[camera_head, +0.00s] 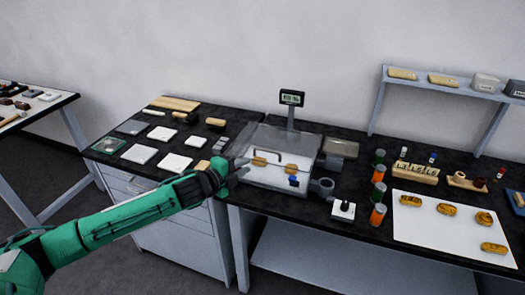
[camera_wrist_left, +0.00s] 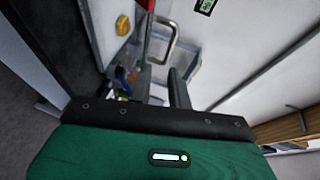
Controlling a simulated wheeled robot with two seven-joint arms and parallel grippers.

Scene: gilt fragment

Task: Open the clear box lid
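The clear box (camera_head: 306,141) stands on the dark bench in the head view, with gold pieces (camera_head: 259,161) and a small blue item (camera_head: 293,181) visible at it. A pale bar handle (camera_head: 275,165) shows at its front; a metal handle (camera_wrist_left: 161,40) shows large in the left wrist view. The lid looks down, though its edges are hard to make out. My left gripper (camera_head: 242,169) is at the box's left front side, fingers apart and empty. In the wrist view its dark finger (camera_wrist_left: 179,91) is near the handle; contact cannot be told. My right gripper is out of view.
A small display (camera_head: 291,98) stands on a post behind the box. Pale tiles (camera_head: 139,153) cover the left bench. A shelf (camera_head: 450,88) stands at the back right.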

